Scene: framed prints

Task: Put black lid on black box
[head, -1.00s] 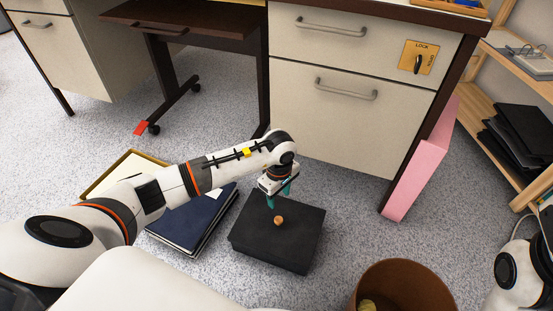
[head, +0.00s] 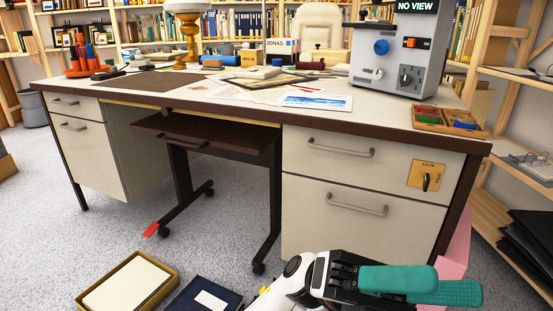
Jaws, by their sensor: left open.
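My left gripper (head: 458,286) is at the bottom right of the head view, with its teal fingers pointing right. It is open, with nothing seen between the fingers. It is in front of the desk's lower right drawer and the pink panel. The black box and its lid are not in view. My right gripper is not in view.
The desk (head: 228,104) fills the middle, with a grey machine (head: 398,50) and papers on top. A tray with a pale sheet (head: 127,287) and a dark blue book (head: 203,297) lie on the carpet. A wooden shelf (head: 505,235) stands at right.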

